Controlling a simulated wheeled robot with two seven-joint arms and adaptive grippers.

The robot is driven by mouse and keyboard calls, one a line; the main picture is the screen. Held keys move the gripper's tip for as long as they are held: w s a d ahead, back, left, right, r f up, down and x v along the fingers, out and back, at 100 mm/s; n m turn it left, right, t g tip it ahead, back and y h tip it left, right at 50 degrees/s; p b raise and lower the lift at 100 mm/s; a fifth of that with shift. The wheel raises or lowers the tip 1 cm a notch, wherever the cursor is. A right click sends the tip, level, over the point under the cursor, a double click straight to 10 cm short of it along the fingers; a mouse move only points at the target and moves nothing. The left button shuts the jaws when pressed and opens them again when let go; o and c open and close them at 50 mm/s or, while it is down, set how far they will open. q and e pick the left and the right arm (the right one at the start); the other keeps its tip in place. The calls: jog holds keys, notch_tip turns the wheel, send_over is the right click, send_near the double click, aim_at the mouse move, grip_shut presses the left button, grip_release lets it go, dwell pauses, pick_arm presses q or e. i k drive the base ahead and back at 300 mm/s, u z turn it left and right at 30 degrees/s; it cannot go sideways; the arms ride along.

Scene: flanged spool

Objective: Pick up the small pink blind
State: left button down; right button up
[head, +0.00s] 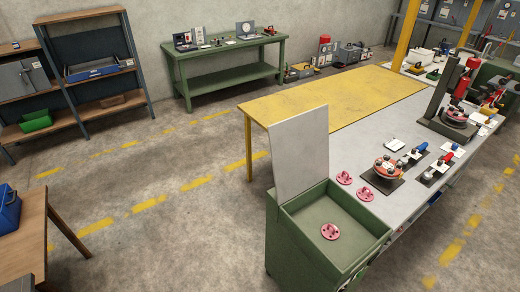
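Two small pink discs, which look like blind flanges, lie on the grey bench top just right of the green box: one pink blind (344,178) farther back, and another pink blind (366,194) nearer. A third pink disc (330,232) with raised studs or holes lies on the floor of the open green box (291,243). It looks larger, but it is also closer. I cannot tell for sure which one the task calls small. Neither of my grippers shows in the head view.
The raised grey lid (299,150) stands at the box's back left. An orange-red flanged spool (387,168) sits on a dark plate beside blue- and red-handled tools. A press (450,95) stands farther back. A yellow table (340,98) adjoins the bench. Open floor lies left.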

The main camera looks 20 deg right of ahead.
aim_at(329, 232)
jog(key=u, duration=0.35)
jog(key=i, duration=3.6)
jog(key=z, duration=4)
